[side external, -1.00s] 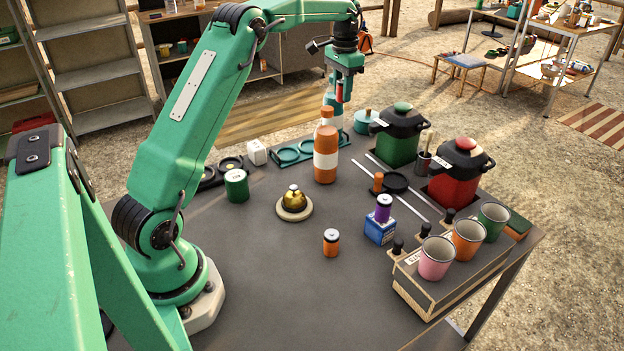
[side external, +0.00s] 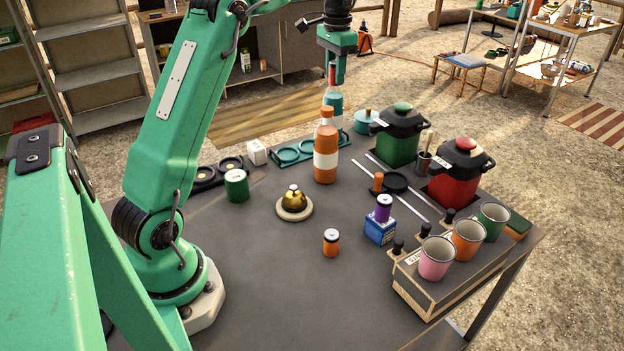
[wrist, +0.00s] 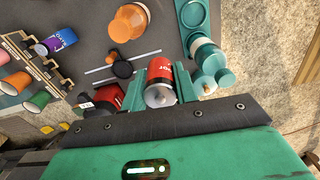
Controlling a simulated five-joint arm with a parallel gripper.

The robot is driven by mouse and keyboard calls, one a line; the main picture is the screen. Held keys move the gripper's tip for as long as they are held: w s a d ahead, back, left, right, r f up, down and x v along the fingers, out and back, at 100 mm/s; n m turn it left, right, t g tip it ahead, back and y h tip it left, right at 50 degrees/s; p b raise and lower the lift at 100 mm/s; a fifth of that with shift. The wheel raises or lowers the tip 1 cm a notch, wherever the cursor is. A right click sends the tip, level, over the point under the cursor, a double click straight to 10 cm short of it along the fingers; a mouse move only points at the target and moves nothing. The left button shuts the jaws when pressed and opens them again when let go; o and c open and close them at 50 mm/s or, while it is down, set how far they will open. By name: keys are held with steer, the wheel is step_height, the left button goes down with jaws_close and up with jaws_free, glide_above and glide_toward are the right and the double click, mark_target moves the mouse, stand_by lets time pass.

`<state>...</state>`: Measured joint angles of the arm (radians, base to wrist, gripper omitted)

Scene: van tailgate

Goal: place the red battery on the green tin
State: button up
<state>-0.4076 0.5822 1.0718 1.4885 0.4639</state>
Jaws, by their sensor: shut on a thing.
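My gripper (side external: 335,78) is high above the back of the table, near the teal bottle (side external: 333,100). It is shut on the red battery (wrist: 160,75), which shows between the two green fingers in the wrist view with its silver end toward the camera. In the side view only a little red of the battery (side external: 332,72) shows between the fingers. The green tin (side external: 236,187) with a white label stands upright on the table, left of the gripper and near my arm; its top looks clear. I cannot make it out in the wrist view.
An orange bottle (side external: 326,150) and a gold bell (side external: 294,200) stand between the gripper and the tin. A white cube (side external: 257,152) and a dark ringed holder (side external: 205,176) are close to the tin. Pots, a purple battery (side external: 383,208) and cups are to the right.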

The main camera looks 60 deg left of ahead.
steer(key=s+d+r, duration=0.1)
steer(key=s+d, duration=0.1)
steer(key=s, duration=0.4)
steer(key=s+d+r, duration=0.1)
steer(key=s+d, duration=0.2)
steer(key=s, duration=0.4)
steer(key=s+d+f+m, duration=0.1)
steer(key=s+d+f, duration=0.15)
steer(key=s, duration=0.35)
steer(key=s+d+f+m, duration=0.1)
steer(key=s+d, duration=0.2)
steer(key=s, duration=0.4)
steer(key=shift+w+a+f, duration=0.1)
steer(key=shift+f, duration=1.2)
steer(key=shift+w+a+f, duration=0.1)
steer(key=shift+f, duration=1.2)
glide_above(235, 175)
step_height(235, 175, down, 7)
steer(key=shift+f, duration=0.1)
steer(key=shift+f, duration=1.9)
steer(key=shift+f, duration=0.15)
